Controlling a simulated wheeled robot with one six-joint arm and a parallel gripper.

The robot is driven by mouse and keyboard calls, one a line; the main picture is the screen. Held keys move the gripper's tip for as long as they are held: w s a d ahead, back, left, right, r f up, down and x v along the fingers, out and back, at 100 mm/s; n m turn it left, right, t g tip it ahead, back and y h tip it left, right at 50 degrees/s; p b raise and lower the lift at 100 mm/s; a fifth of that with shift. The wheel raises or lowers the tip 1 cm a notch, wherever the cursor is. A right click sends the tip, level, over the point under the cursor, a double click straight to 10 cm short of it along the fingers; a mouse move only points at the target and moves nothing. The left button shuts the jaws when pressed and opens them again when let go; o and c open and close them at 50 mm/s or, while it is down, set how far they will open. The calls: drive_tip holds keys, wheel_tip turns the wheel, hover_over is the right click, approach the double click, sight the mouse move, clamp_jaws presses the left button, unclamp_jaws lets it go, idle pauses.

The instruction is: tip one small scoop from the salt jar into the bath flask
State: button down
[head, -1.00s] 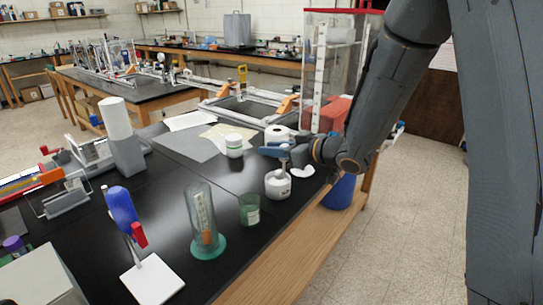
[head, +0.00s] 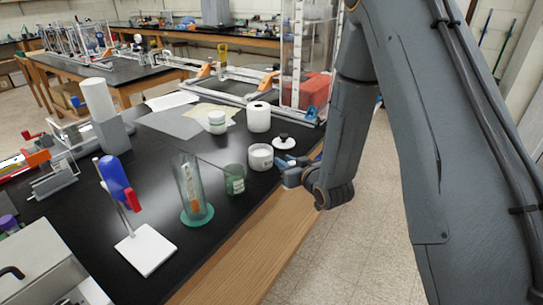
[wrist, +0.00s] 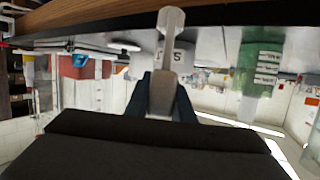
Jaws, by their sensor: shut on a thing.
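My gripper (head: 284,163) is at the right side of the salt jar (head: 260,157), an open white jar near the table's front edge. In the wrist view my gripper (wrist: 163,98) is shut on a grey scoop (wrist: 170,35). Its rounded end overlaps the labelled salt jar (wrist: 184,60); I cannot tell whether it touches it. The scoop's contents are not visible. A green glass vessel with a pale label (head: 235,180) stands left of the jar and also shows in the wrist view (wrist: 260,62). I cannot tell whether this is the bath flask.
A black-knobbed white lid (head: 284,143) lies right of the jar. A tall clear cylinder (head: 187,178) on a green base stands to the left. A white roll (head: 258,117) and a white-lidded jar (head: 216,122) are behind.

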drive_tip(key=s+d+f+m+h+b, duration=0.1)
drive_tip(key=d+f+m+h+b, duration=0.1)
drive_tip(key=d+f, duration=0.2)
drive_tip(key=s+d+f+m+t+h+b, duration=0.1)
drive_tip(key=d+f, duration=0.4)
drive_tip(key=f, duration=0.5)
drive_tip(key=shift+s+d+m+h+b, duration=0.3)
drive_tip(key=shift+s+m+h+b, duration=0.15)
drive_tip(key=shift+h+b, duration=0.55)
